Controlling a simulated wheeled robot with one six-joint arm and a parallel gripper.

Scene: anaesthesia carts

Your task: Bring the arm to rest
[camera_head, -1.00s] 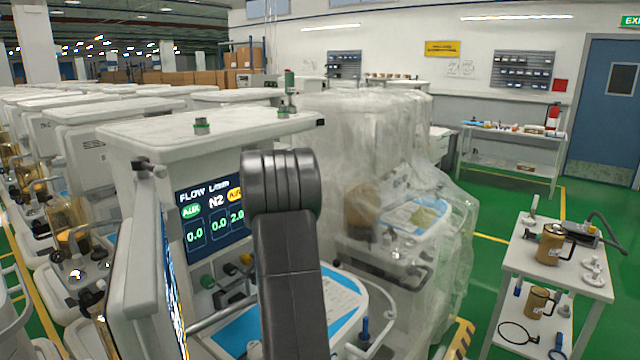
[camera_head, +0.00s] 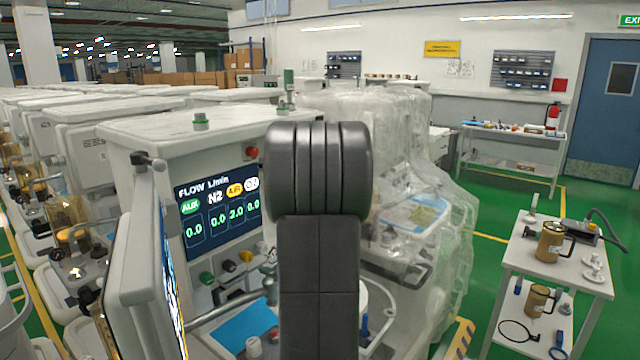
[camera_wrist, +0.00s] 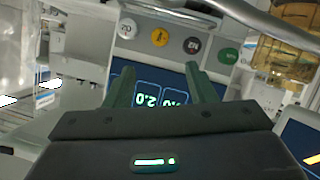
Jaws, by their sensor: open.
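My arm's dark grey link rises in the middle of the head view, in front of an anaesthesia cart (camera_head: 215,135). My gripper (camera_wrist: 165,82) shows in the wrist view with its two dark green fingers apart and nothing between them. Behind the fingers is the cart's flow display, seen upside down, with lit figures and coloured labels. The same flow display (camera_head: 218,210) shows upright in the head view, left of my arm. In the head view the gripper itself is hidden behind my arm. I cannot tell how far the fingertips are from the display.
A side monitor (camera_head: 140,265) juts out at the cart's left. A cart wrapped in clear plastic (camera_head: 420,200) stands to the right. A white trolley (camera_head: 520,262) with brown canisters is at the right. Green floor lies open between them. An amber canister (camera_wrist: 288,50) shows at the wrist view's right.

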